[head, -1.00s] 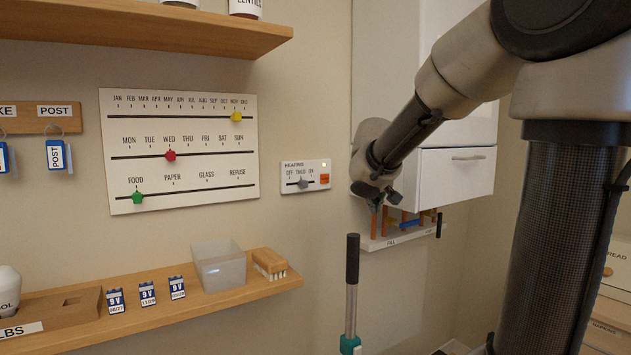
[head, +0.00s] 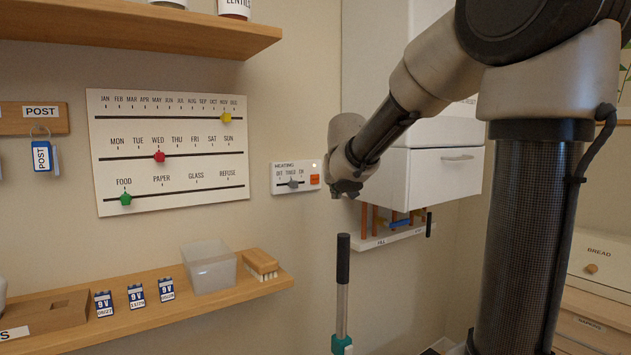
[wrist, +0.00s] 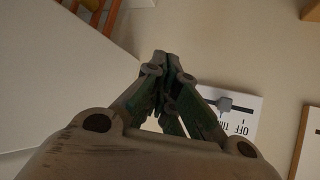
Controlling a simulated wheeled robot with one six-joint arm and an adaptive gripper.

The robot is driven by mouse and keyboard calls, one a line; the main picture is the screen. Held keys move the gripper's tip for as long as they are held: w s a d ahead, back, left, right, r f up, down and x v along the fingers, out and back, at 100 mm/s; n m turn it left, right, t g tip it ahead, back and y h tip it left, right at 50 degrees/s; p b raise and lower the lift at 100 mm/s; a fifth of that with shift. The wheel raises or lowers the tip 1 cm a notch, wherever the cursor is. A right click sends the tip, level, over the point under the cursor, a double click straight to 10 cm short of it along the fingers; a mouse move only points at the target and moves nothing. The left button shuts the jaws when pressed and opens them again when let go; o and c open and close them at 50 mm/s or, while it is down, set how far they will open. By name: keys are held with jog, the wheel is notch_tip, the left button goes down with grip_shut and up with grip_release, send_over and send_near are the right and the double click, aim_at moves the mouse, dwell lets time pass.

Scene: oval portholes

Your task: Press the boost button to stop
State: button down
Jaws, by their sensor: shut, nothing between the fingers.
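The white heating panel (head: 283,187) is on the wall, right of the calendar board. The orange boost button (head: 314,180) sits at its right end, with a small light above it. The grey slider knob (head: 293,183) stands near the middle mark of its slot. My gripper (head: 345,190) is shut and empty, just right of the panel in the head view; I cannot tell its distance from the wall. In the wrist view my gripper (wrist: 165,58) has its fingertips together. The panel (wrist: 240,112) shows there right of the fingers, with the slider knob; the button is hidden behind the fingers.
A white cabinet (head: 440,175) hangs close to the right of my gripper, with a small hook rail (head: 395,238) below it. A black-handled pole (head: 342,265) stands below. The calendar board (head: 170,205) is to the left, above a wooden shelf (head: 220,309) carrying a bin and batteries.

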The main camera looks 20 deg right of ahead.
aim_at(319, 183)
jog(key=w+a, duration=0.1)
jog(key=w, duration=0.5)
jog(key=shift+w+a, duration=0.15)
jog(key=shift+w, duration=0.25)
jog(key=shift+w, duration=0.15)
dwell(1.0)
jog(key=shift+w, duration=0.25)
jog(key=shift+w+a, duration=0.15)
jog(key=shift+w, duration=0.25)
dwell(0.6)
dwell(0.4)
jog(key=shift+s, duration=0.8)
jog(key=s, duration=0.2)
jog(key=s+d, duration=0.1)
jog(key=s, duration=0.2)
jog(key=shift+d, duration=0.15)
